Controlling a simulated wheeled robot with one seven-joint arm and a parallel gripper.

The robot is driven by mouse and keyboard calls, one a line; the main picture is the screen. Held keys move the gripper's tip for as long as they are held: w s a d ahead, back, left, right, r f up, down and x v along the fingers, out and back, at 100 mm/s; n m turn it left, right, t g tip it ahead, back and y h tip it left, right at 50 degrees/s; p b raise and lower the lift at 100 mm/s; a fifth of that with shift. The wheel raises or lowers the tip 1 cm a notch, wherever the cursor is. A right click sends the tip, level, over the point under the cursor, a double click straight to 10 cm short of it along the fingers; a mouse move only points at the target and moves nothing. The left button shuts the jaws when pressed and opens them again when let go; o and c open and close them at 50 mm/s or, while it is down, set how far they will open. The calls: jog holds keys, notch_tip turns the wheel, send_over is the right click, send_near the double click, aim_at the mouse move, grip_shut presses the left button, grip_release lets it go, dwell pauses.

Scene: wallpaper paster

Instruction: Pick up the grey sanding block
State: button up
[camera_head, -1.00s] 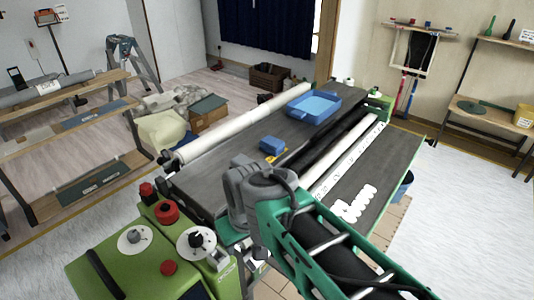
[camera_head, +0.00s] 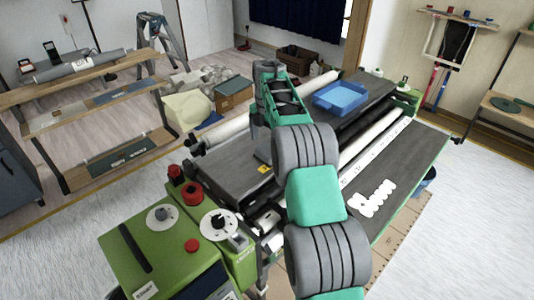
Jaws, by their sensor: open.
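I cannot make out a grey sanding block anywhere in the head view. The pasting machine's dark grey bed (camera_head: 225,168) lies under and behind my arm, which hides part of its middle. My arm's green and grey links rise from the bottom of the picture and reach over the bed. A light grey part at the far end of the arm hangs down over the bed's left part. I cannot make out my gripper's fingers, as the arm links are in front.
A blue tray (camera_head: 340,97) sits on the far part of the bed. A long white roller (camera_head: 222,131) runs along its left edge. The green control box (camera_head: 165,258) with red knobs stands front left. A wooden shelf rack (camera_head: 88,105) is at the left. White floor is open at the right.

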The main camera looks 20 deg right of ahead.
aim_at(267, 149)
jog(key=f, duration=0.3)
jog(key=f+p, duration=0.1)
jog(key=shift+s+f, duration=0.25)
jog(key=c, duration=1.5)
jog(key=shift+r, duration=0.15)
notch_tip(267, 149, up, 3)
jog(key=shift+w+f+b, duration=0.1)
jog(key=shift+b, duration=0.25)
jog(key=s+d+r+b, duration=0.2)
jog(key=s+d+r, duration=0.2)
jog(key=s+r, duration=0.1)
jog(key=s+d+r+b, duration=0.1)
jog(key=s+d+r, duration=0.4)
jog(key=shift+s+d+b, duration=0.25)
jog(key=shift+d+b, duration=0.05)
jog(key=shift+b, duration=0.05)
